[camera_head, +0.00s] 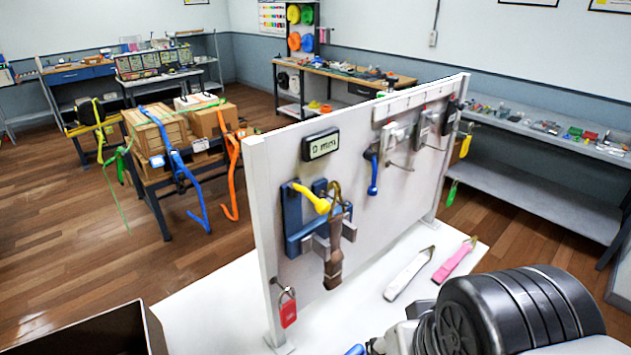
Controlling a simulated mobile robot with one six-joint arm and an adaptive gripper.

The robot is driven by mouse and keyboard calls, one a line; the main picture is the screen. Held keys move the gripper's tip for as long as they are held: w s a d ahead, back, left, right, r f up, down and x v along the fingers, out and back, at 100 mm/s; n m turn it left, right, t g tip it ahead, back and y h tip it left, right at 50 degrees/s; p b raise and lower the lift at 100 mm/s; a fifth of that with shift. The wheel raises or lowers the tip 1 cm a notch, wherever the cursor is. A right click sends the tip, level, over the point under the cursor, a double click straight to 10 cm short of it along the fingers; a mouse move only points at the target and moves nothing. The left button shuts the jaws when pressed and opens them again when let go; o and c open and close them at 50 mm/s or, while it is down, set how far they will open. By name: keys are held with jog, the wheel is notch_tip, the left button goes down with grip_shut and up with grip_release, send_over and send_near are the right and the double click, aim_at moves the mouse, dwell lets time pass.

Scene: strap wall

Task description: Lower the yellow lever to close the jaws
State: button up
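The yellow lever (312,198) is on the blue clamp fixture (291,215) on the near part of the upright white panel. It slants down from upper left to lower right. Grey jaw blocks (316,246) sit below it. A brown strap (334,262) with a metal hook at its top hangs in front of the jaws and partly hides them, so I cannot tell how wide the gap is. Part of my arm fills the lower right, apart from the fixture. My gripper is not in view.
A small display (321,145) is above the fixture. A red padlock (288,308) hangs at the panel's lower left. A blue-handled lever (373,178) is farther right. White (409,274) and pink (455,260) straps lie on the white bench top (215,315). A dark box (90,335) stands lower left.

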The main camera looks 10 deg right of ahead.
jog(key=w+r+m+p, duration=0.1)
jog(key=w+r+p, duration=0.2)
jog(key=r, duration=0.2)
jog(key=w+a+r+m+p, duration=0.1)
jog(key=w+r+m+p, duration=0.1)
jog(key=w+r+p, duration=0.2)
jog(key=w+a+r+m+g+p, duration=0.1)
jog(key=w+r+p, duration=0.2)
jog(key=r, duration=0.4)
jog(key=shift+w+a+m, duration=0.15)
jog(key=shift+a+m, duration=0.05)
jog(key=shift+m, duration=0.2)
jog(key=c, duration=0.7)
jog(key=w+a+r+m+p, duration=0.1)
jog(key=w+r+p, duration=0.2)
jog(key=w+a+r+m+p, duration=0.2)
jog(key=w+r+p, duration=0.1)
jog(key=w, duration=0.1)
jog(key=w+a+r+m+g+p, duration=0.1)
jog(key=w+r+m+p, duration=0.1)
jog(key=w+r+p, duration=0.1)
jog(key=shift+w+a+r+h+p, duration=0.25)
jog(key=shift+w+a+h+p, duration=0.05)
jog(key=shift+p, duration=0.2)
grip_shut()
jog(key=shift+w+a+m, duration=0.2)
jog(key=shift+w+m, duration=0.1)
jog(key=shift+w, duration=0.1)
